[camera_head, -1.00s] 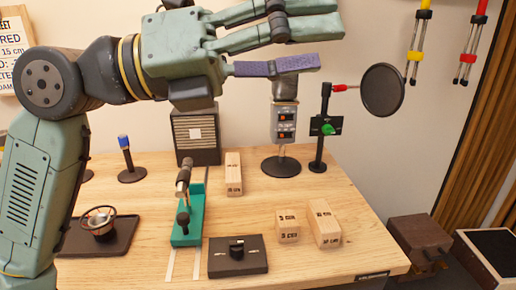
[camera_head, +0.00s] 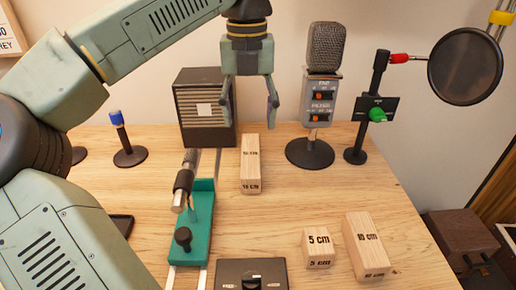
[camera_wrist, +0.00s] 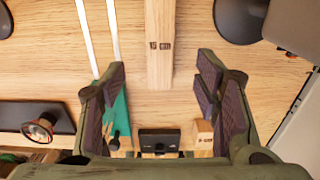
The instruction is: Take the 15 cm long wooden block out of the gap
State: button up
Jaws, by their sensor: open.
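My gripper (camera_head: 249,100) points down, open and empty, above the block's far part, with one finger toward each side. In the wrist view, the block (camera_wrist: 159,45) runs down the middle between the open fingers of my gripper (camera_wrist: 160,72), not touching them.
A teal fixture (camera_head: 201,240) with a dark clamp stands left of the block. The 5 cm block (camera_head: 318,247) and 10 cm block (camera_head: 366,247) stand front right. A black knob box (camera_head: 252,273) is in front. A pop filter stand (camera_head: 370,130) is behind right.

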send_over(250, 153)
jog(key=f, duration=0.4)
jog(key=shift+s+a+f, duration=0.1)
jog(key=shift+s+f, duration=0.25)
jog(key=shift+f, duration=0.05)
jog(key=shift+w+f+p, duration=0.15)
jog(key=shift+f+p, duration=0.45)
jog(key=shift+f, duration=0.85)
jog(key=shift+w+f+p, duration=0.15)
jog(key=shift+f+p, duration=0.4)
jog(key=shift+f, duration=0.9)
jog(key=shift+c, duration=0.4)
grip_shut()
jog(key=shift+r, duration=0.15)
